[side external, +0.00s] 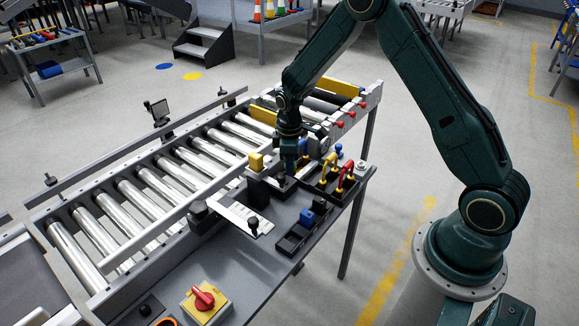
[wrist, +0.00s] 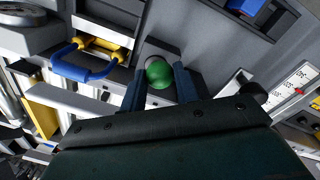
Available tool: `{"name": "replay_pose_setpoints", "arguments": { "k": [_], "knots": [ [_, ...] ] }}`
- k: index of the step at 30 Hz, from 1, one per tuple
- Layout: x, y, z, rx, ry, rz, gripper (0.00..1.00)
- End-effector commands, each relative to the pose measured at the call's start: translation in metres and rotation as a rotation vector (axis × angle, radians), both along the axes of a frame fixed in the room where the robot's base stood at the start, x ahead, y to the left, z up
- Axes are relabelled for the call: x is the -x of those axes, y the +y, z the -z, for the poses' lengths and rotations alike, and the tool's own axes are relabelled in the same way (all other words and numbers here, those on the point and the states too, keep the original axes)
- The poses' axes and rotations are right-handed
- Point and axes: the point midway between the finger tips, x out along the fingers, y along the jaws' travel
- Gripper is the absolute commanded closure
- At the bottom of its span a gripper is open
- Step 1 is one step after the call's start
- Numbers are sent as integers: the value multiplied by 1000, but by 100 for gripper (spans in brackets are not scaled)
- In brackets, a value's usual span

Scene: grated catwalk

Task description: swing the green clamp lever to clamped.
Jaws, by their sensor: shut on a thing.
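The green clamp lever shows in the wrist view as a round green knob (wrist: 159,74) on a dark mount, between my two fingers. My gripper (wrist: 159,86) is shut on this knob, with one finger against each side. In the side external view my gripper (side external: 289,170) points down at the bench top beside the conveyor. The lever is hidden there behind the gripper and nearby blocks. The lever's arm and its angle cannot be made out.
A yellow block (side external: 256,162) stands left of my gripper, and yellow and red padlocks (side external: 346,174) stand right. A white scale plate (side external: 240,214) and a black tray (side external: 290,240) lie in front. A red rotary switch (side external: 204,300) is at the front. The roller conveyor (side external: 150,190) runs behind.

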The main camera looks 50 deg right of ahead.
Motion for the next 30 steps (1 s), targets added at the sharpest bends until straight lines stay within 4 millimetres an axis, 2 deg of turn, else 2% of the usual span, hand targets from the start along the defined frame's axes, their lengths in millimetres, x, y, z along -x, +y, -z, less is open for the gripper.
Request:
{"name": "replay_pose_setpoints", "arguments": {
  "k": [11,30],
  "knots": [
    [-8,0,-3,1,80,-1,92],
    [-31,0,-6,1,335,0,92]
  ]
}}
